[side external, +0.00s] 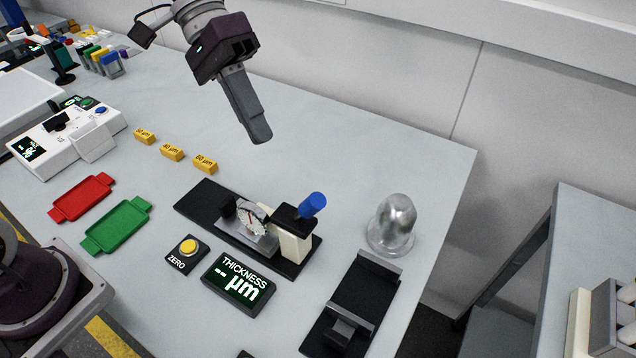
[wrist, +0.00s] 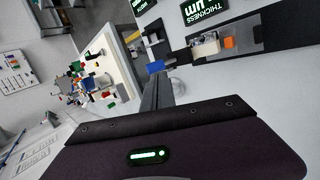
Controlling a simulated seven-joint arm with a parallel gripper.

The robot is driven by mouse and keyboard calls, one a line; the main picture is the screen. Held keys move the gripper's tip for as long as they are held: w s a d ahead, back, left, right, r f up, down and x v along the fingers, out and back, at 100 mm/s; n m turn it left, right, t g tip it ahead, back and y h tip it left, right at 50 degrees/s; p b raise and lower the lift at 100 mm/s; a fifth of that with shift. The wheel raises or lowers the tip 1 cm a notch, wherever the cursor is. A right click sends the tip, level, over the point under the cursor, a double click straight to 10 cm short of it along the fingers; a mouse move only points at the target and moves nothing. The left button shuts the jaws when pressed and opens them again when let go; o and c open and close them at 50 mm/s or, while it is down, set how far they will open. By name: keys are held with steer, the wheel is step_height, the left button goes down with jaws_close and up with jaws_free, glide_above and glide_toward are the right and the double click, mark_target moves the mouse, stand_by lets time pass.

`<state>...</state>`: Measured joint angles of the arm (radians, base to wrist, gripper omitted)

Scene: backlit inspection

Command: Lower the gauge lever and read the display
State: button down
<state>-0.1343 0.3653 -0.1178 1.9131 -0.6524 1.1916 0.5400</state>
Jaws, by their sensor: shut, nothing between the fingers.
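The thickness gauge (side external: 240,237) stands on a black base on the grey table, with a round dial and a cream block. Its lever has a blue handle (side external: 312,205) that points up and to the right; in the wrist view the blue handle (wrist: 156,67) is near my fingers. The display (side external: 239,280) reads "THICKNESS", dashes and "µm" in light letters. A yellow ZERO button (side external: 188,248) sits left of it. My gripper (side external: 262,138) is shut and empty, held above the table behind the gauge, apart from it.
Several yellow labelled blocks (side external: 172,152) lie left of the gauge. A red tray (side external: 82,198) and a green tray (side external: 117,226) lie further left. A silver dome (side external: 392,226) and a black stand (side external: 354,305) are at the right. The table's back middle is clear.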

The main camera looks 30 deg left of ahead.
mark_target(306, 209)
steer(key=w+d+f+g+h, duration=0.1)
steer(key=w+d+f+h, duration=0.1)
steer(key=w+f+h, duration=0.2)
steer(key=w+f, duration=0.1)
steer(key=w, duration=0.2)
steer(key=shift+w+d+f, duration=0.2)
steer(key=shift+w, duration=0.15)
steer(key=x, duration=1)
steer(key=s, duration=0.1)
steer(key=s+a+r, duration=0.1)
steer(key=s, duration=0.1)
steer(key=shift+s+a+r, duration=0.2)
steer(key=shift+s+a, duration=0.1)
steer(key=shift+a, duration=0.1)
